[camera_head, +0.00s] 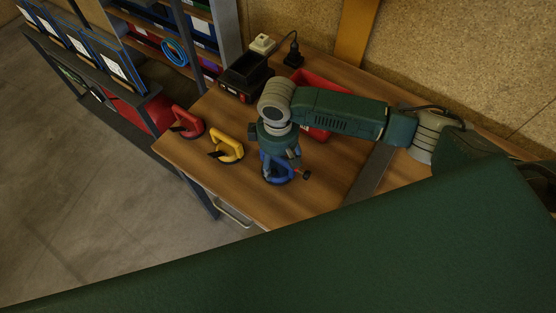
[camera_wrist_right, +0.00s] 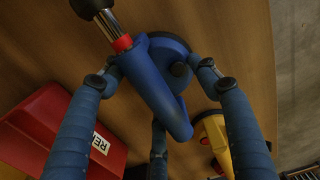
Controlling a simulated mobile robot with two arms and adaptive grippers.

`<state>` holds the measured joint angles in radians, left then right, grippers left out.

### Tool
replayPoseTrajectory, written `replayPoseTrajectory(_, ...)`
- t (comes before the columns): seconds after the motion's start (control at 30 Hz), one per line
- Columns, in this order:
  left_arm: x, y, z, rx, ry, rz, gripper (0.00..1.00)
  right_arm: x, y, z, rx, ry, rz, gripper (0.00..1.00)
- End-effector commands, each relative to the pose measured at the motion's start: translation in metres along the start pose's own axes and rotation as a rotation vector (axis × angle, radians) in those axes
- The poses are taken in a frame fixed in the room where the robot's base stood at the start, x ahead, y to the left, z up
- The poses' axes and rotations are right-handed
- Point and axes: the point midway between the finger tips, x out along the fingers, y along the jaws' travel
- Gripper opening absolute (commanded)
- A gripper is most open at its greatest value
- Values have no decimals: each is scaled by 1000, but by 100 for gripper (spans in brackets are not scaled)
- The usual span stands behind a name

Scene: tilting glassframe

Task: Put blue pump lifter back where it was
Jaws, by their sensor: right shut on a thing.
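The blue pump lifter (camera_head: 279,177) is on or just above the wooden table, below my right gripper (camera_head: 280,160); I cannot tell whether it touches the tabletop. In the right wrist view the blue pump lifter (camera_wrist_right: 160,85) fills the middle, with its metal pump rod and red ring pointing to the upper left. The fingers of my right gripper (camera_wrist_right: 158,90) are around its blue handle and shut on it. My left gripper is not in view.
A yellow lifter (camera_head: 229,150) and a red lifter (camera_head: 187,122) stand in a row to the left on the wooden table (camera_head: 310,185). A red bin (camera_head: 318,82) and a black charger (camera_head: 246,76) are behind. A shelf (camera_head: 215,30) stands at the back left.

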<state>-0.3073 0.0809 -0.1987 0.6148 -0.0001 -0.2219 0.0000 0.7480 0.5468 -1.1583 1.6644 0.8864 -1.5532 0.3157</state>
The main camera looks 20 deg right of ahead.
Motion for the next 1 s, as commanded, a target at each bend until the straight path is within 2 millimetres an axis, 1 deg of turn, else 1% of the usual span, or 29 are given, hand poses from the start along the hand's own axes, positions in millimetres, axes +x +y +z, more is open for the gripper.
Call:
replayPoseTrajectory(0.27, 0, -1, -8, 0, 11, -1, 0, 0, 0, -1, 0, 3, 1, 14)
replayPoseTrajectory(0.3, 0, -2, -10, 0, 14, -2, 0, 1, 0, 0, 0, 1, 0, 66)
replayPoseTrajectory(0.37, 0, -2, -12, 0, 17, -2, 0, 1, 0, 0, 0, 1, 0, 78)
replayPoseTrajectory(0.4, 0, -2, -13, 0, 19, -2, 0, 1, 0, 0, 0, 1, 0, 80)
replayPoseTrajectory(0.63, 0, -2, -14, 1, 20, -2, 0, 1, 0, 0, 0, 1, 0, 80)
replayPoseTrajectory(0.77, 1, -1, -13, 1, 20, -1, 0, -5, 0, -1, 0, 3, 0, 80)
replayPoseTrajectory(0.87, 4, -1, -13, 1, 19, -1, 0, -18, 1, -2, 0, 6, 1, 80)
replayPoseTrajectory(1.0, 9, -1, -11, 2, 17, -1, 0, -47, 1, -2, -1, 6, 2, 80)
